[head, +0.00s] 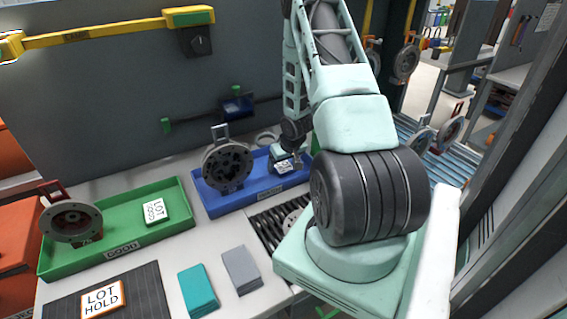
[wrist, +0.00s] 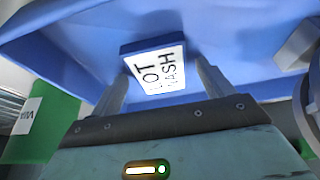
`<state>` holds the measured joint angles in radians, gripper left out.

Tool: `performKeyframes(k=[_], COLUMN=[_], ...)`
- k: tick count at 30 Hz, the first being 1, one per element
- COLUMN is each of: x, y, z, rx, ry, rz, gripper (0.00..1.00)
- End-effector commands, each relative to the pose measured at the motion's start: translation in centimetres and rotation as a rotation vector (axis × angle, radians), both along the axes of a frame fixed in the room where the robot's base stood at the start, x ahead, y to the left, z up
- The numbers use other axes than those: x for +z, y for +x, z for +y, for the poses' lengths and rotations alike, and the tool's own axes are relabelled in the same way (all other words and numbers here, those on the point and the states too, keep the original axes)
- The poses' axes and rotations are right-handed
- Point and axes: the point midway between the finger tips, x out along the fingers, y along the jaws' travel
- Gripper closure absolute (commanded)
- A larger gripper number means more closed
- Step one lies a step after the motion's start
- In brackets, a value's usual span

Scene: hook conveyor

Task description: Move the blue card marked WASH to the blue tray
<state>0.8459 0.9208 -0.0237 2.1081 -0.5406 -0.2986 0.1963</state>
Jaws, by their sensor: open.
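The card marked LOT WASH (wrist: 155,68), white-faced with a dark blue edge, is between my gripper's two fingers in the wrist view. In the head view the card (head: 283,167) is inside the right part of the blue tray (head: 215,208). The tray's blue surface (wrist: 75,45) surrounds the card in the wrist view. My gripper (wrist: 160,82) is open, with one finger on each side of the card. In the head view my gripper (head: 288,156) is low over the tray, partly hidden by my arm. I cannot tell whether the card lies flat on the tray floor.
A dark round metal part (head: 227,166) stands in the blue tray, left of the card. A green tray (head: 120,228) at the left holds a LOT card (head: 154,210) and another round part (head: 70,220). Teal (head: 198,290) and grey (head: 241,270) pads lie in front.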

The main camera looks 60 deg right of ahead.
Motion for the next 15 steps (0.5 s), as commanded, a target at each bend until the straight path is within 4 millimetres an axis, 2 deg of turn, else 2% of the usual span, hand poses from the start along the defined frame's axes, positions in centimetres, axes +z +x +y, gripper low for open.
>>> performKeyframes(k=[5,15], x=[1.7,7.9], y=[-0.5,-2.7], z=[0.2,1.4], rx=[-0.002,-0.002], ry=[-0.001,-0.002], rz=[-0.003,-0.003], gripper=[0.20,0.20])
